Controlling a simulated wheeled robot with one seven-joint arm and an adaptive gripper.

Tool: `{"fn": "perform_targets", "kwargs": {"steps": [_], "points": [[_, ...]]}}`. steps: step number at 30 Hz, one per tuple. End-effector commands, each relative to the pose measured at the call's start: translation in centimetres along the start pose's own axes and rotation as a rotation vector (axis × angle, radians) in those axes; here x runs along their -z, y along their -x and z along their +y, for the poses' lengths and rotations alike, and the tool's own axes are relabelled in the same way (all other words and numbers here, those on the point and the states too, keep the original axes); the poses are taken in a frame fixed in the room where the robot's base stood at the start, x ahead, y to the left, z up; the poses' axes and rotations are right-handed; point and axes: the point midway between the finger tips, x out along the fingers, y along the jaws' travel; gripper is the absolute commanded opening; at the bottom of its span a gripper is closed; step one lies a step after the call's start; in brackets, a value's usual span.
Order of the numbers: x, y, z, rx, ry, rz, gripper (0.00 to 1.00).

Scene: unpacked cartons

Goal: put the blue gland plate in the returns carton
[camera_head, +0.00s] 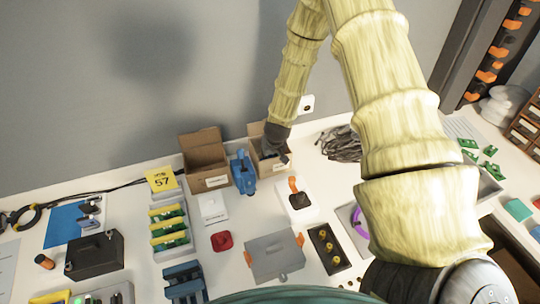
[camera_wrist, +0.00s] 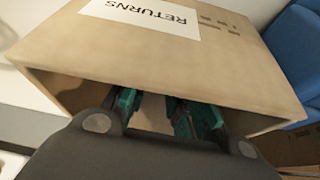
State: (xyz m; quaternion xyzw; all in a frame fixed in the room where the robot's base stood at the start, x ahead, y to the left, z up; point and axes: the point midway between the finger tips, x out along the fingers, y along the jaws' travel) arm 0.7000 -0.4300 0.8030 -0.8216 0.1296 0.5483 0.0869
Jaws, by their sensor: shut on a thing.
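The returns carton (camera_head: 268,168) is an open brown box against the back wall. In the wrist view its wall (camera_wrist: 225,65) fills the middle, with a white RETURNS label (camera_wrist: 145,18). My gripper (camera_head: 277,152) reaches down into this carton's opening. In the wrist view its teal fingers (camera_wrist: 160,115) are inside the carton mouth. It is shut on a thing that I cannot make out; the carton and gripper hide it. I cannot pick out the blue gland plate for certain in either view.
Another open brown carton (camera_head: 204,160) stands to the left. A blue object (camera_head: 243,172) stands between the two cartons. A bundle of dark cables (camera_head: 342,144) lies to the right. The bench in front holds a grey box (camera_head: 274,255), a red piece (camera_head: 222,241) and several other parts.

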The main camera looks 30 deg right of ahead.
Motion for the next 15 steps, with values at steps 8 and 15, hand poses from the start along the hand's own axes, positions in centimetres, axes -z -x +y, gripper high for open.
{"fn": "perform_targets", "kwargs": {"steps": [8,15], "points": [[-0.02,-0.05,-0.02,0.0,0.0,0.0,0.45],[0.09,0.21,-0.02,0.0,0.0,0.0,0.45]]}}
